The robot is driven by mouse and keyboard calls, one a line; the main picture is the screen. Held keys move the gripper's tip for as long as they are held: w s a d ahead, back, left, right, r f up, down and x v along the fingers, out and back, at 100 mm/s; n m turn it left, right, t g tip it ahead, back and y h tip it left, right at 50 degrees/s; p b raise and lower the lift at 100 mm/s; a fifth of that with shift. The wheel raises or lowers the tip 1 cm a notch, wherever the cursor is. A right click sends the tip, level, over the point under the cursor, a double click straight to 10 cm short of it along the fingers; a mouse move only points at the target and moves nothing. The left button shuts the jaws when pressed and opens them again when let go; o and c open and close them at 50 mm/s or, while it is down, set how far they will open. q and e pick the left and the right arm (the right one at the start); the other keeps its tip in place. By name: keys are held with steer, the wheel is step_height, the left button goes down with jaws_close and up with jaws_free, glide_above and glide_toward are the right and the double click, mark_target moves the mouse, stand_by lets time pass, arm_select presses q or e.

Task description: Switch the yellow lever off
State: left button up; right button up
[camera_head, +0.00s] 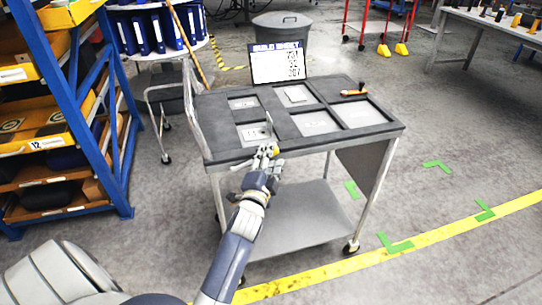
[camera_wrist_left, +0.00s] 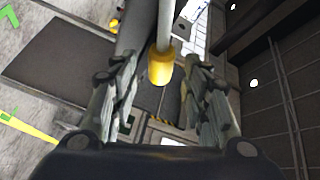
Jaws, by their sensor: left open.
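The yellow lever (camera_wrist_left: 161,66) is a grey rod with a yellow cap, seen close up in the left wrist view. The cap is between the two fingers of my left gripper (camera_wrist_left: 164,60), with a gap visible on each side. In the head view, a small yellow part of the lever (camera_head: 275,151) shows at the front edge of the cart, by the fingertips of my left gripper (camera_head: 267,150). That gripper is open. The lever's base is partly hidden by the gripper in the head view. My right gripper is not in view.
The grey cart (camera_head: 390,129) has recessed panels, an orange-handled tool (camera_head: 354,93) and a standing build sheet (camera_head: 278,63). A blue shelf rack (camera_head: 85,100) stands at left and a bin (camera_head: 282,35) behind. Floor to the right is mostly clear.

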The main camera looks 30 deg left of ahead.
arm_select(q)
steer(key=shift+w+a, duration=0.15)
steer(key=shift+w, duration=0.35)
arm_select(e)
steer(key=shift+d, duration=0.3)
arm_select(q)
jaws_close()
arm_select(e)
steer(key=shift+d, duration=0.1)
